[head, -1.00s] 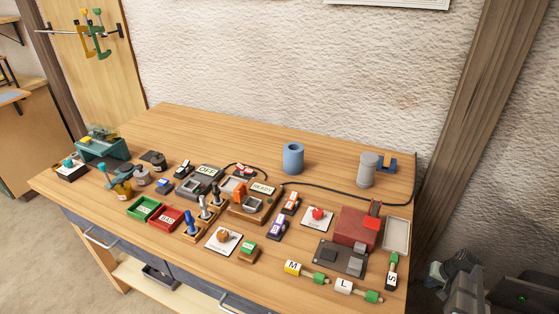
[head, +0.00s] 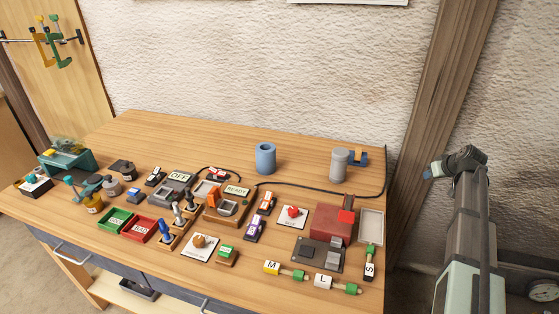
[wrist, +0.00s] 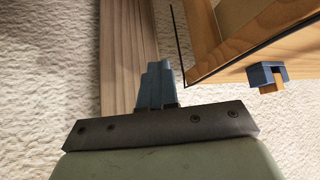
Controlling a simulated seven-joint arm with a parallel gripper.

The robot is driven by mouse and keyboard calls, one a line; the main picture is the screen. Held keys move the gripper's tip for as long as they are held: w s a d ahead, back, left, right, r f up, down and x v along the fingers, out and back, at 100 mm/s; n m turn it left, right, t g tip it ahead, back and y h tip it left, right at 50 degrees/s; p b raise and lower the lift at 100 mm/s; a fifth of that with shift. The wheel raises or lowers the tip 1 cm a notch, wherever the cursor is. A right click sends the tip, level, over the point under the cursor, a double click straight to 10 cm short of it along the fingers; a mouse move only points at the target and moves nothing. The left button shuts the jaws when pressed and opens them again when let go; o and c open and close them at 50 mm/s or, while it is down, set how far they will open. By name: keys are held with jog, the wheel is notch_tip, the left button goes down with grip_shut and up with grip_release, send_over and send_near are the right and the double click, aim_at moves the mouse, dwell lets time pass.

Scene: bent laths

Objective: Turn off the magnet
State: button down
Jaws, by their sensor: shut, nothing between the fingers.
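No part is clearly labelled as the magnet. A grey device with an OFF sign (head: 179,177) sits left of the middle of the bench. A wooden device with a READY sign (head: 236,190) and an orange lever (head: 214,197) stands beside it. A red block (head: 333,224) with a brighter red top part stands at the right, and a black cable (head: 318,191) runs across the bench behind it. My gripper (head: 430,172) is right of the bench, apart from everything on it. In the wrist view my gripper's fingers (wrist: 155,85) are together and empty, in front of the wooden post.
Levers (head: 178,213), a red button on a white plate (head: 292,211), green and red trays (head: 115,221), and labelled handles (head: 285,270) crowd the front. A blue cup (head: 265,158) and a grey cylinder (head: 339,163) stand behind. The back left of the bench (head: 170,132) is clear.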

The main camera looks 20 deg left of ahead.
aim_at(213, 170)
jog(key=w+a+r+n+y, duration=0.1)
jog(key=w+a+r+n, duration=0.2)
jog(key=a+r+n, duration=0.55)
jog(key=s+a+r+n+g+y, duration=0.15)
jog(key=a+n, duration=0.45)
jog(key=a, duration=1.6)
jog(key=s+a+r+n+g, duration=0.1)
jog(key=s+a+n, duration=0.4)
jog(key=a, duration=0.7)
jog(key=s+a+r+n+g, duration=0.1)
jog(key=s+a+n, duration=0.5)
jog(key=a, duration=0.6)
jog(key=s+a+r+n+g, duration=0.2)
jog(key=s+a+n, duration=0.3)
jog(key=s+a, duration=0.4)
jog(key=a+g, duration=0.1)
jog(key=a, duration=0.2)
jog(key=shift+a+n, duration=0.25)
jog(key=shift+n, duration=0.1)
jog(key=shift+g+h, duration=0.25)
jog(key=x, duration=1.4)
